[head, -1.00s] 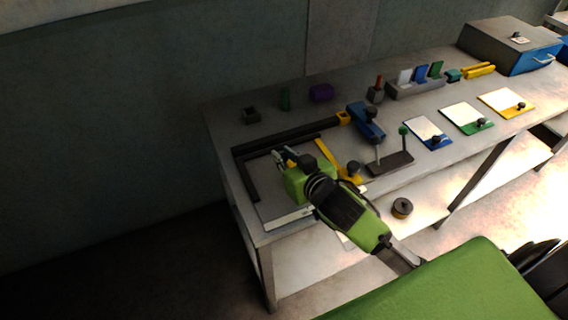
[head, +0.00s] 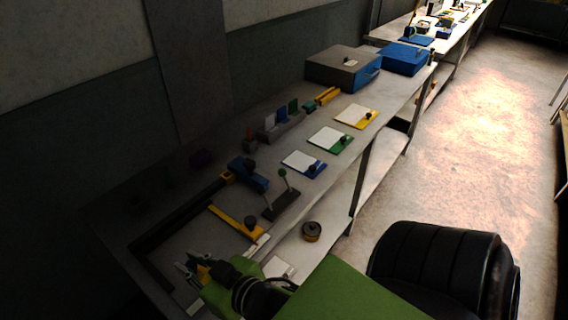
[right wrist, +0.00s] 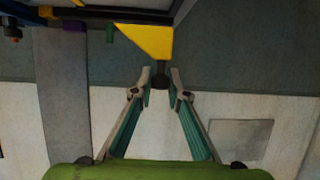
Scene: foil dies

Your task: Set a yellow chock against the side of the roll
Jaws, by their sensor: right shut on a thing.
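My right gripper (right wrist: 161,86) is shut on the black knob of a yellow wedge-shaped piece, the yellow chock (right wrist: 150,40), whose sloping yellow side shows beyond the fingertips in the right wrist view. In the head view the right gripper (head: 192,268) is at the lower left, over the near left end of the bench, with a little yellow beside its fingers. Whether the chock touches anything is hidden. I cannot make out a roll for certain; a dark round piece with a yellowish top (head: 311,232) stands on the lower shelf. My left gripper is not in view.
A yellow bar with a black knob (head: 234,221) lies by the dark frame on the bench. Beyond are a blue clamp-like piece (head: 248,175), a green-knobbed lever (head: 283,187), white-topped blue, green and yellow plates, and grey and blue boxes (head: 344,68).

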